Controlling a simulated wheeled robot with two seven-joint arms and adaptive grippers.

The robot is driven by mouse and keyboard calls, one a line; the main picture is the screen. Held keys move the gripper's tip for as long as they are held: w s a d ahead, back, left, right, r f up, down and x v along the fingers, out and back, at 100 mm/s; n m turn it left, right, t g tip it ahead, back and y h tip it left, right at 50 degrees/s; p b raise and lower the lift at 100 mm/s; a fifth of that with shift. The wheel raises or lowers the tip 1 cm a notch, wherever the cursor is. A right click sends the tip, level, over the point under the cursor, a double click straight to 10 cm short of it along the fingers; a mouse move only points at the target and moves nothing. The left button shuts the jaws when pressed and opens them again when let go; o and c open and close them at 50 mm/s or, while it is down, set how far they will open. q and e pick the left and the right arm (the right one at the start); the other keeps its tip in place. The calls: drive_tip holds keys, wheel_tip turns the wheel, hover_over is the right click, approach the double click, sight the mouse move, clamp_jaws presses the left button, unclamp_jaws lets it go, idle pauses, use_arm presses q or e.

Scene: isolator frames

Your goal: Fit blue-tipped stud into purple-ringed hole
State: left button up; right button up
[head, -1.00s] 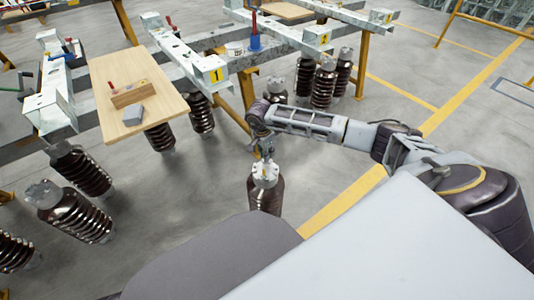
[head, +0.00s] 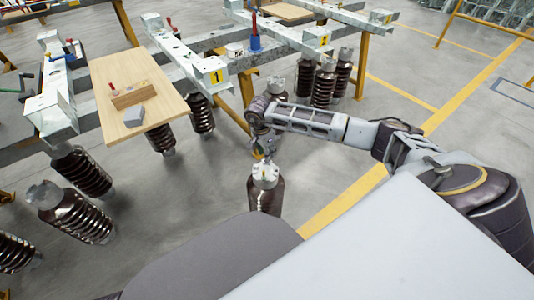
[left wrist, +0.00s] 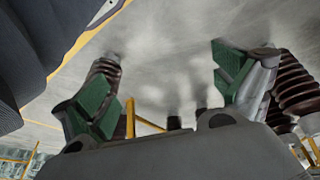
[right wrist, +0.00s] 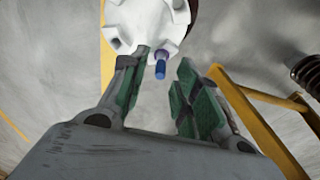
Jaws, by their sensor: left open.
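The blue-tipped stud (right wrist: 160,70) shows in the right wrist view, sticking out from the white flanged cap (right wrist: 133,22) of a brown insulator. A purple ring (right wrist: 152,57) shows around the stud's base at the cap, so the stud appears to sit in that hole; how deep is hidden. In the head view the same cap (head: 264,174) faces up. My right gripper (right wrist: 162,92) is open, its green-padded fingers apart and nothing clamped between them. The left finger's tip is close to the stud. My left gripper (left wrist: 165,88) is open and empty, away from the cap.
A steel frame (head: 182,55) with a wooden board (head: 145,100) stands at the back left. Several brown insulators (head: 75,215) stand below it. A yellow frame leg (right wrist: 265,130) runs close right of my right gripper.

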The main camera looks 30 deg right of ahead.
use_arm(q)
drive_tip(key=shift+w+a+f+g+p, duration=0.1)
drive_tip(key=shift+a+f+g+p, duration=0.15)
drive_tip(key=shift+f+p, duration=0.3)
drive_tip(key=shift+w+a+f+g+p, duration=0.1)
drive_tip(key=shift+a+f+g+p, duration=0.15)
drive_tip(key=shift+p, duration=0.45)
use_arm(e)
wheel_tip(320, 180, up, 10)
drive_tip(key=a, duration=0.1)
drive_tip(key=shift+a, duration=0.3)
use_arm(q)
drive_tip(key=shift+w+r, duration=0.1)
drive_tip(key=shift+r, duration=0.05)
use_arm(e)
drive_tip(key=shift+s, duration=0.1)
